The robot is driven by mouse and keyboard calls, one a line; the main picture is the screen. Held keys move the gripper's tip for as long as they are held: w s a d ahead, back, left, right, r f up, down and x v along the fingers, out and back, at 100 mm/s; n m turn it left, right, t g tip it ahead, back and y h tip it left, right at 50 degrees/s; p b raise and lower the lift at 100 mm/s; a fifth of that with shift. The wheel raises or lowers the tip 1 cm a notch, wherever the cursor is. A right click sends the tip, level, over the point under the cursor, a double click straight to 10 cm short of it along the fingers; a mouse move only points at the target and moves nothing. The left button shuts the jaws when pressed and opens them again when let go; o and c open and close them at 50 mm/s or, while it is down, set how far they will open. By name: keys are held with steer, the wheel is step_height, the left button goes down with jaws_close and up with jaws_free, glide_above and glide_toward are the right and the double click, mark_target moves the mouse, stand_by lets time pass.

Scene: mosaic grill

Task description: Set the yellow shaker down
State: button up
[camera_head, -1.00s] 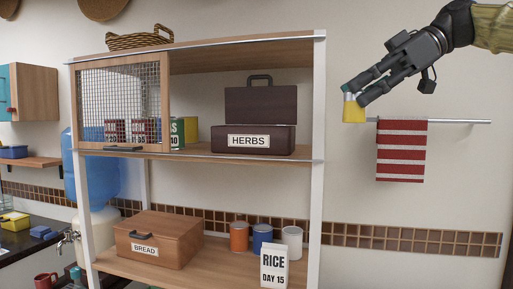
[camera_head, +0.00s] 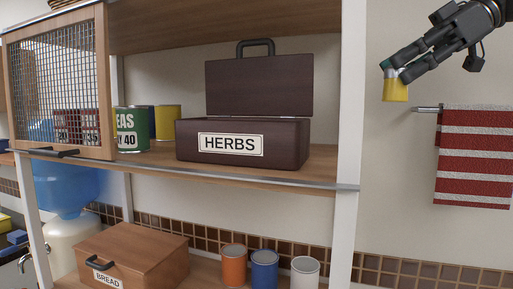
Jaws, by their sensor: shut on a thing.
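The yellow shaker (camera_head: 396,88) hangs in the air to the right of the shelf unit, near the wall. It looks upright, with a pale upper part. My gripper (camera_head: 392,70) is shut on its top and holds it from the upper right. The shaker is apart from the shelf and from any surface below it. The gripper's fingers hide part of its top.
The dark HERBS box (camera_head: 240,147) stands with its lid open on the middle shelf (camera_head: 330,172). Left of it are cans (camera_head: 131,128) and a mesh door (camera_head: 60,85). A white post (camera_head: 347,130) edges the shelf. A striped towel (camera_head: 474,155) hangs at right.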

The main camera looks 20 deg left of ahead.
steer(key=shift+a+f, duration=0.1)
steer(key=shift+a, duration=0.15)
steer(key=s+a+f+y+p, duration=0.1)
steer(key=s+a+y+p, duration=0.15)
steer(key=a, duration=0.75)
steer(key=s+a+y+p, duration=0.1)
steer(key=s+a+p, duration=0.15)
steer(key=a, duration=0.85)
steer(key=shift+g, duration=0.3)
steer(key=f, duration=0.2)
steer(key=a+f+p, duration=0.1)
steer(key=f, duration=0.3)
steer(key=shift+w+a+f, duration=0.1)
steer(key=shift+w+a, duration=0.05)
steer(key=shift+w, duration=0.15)
steer(key=shift+w+h+p, duration=0.15)
steer(key=shift+h+p, duration=0.3)
steer(key=shift+p, duration=0.25)
steer(key=shift+s+a+r+h+p, duration=0.25)
steer(key=shift+a+h+p, duration=0.1)
steer(key=shift+h+p, duration=0.2)
steer(key=shift+a+h+p, duration=0.45)
steer(key=shift+h+p, duration=0.3)
steer(key=shift+p, duration=0.2)
step_height(320, 180, down, 2)
steer(key=shift+a, duration=0.1)
steer(key=shift+w+d+f, duration=0.15)
steer(key=shift+d+f, duration=0.1)
steer(key=shift+f, duration=0.35)
steer(key=shift+a, duration=0.1)
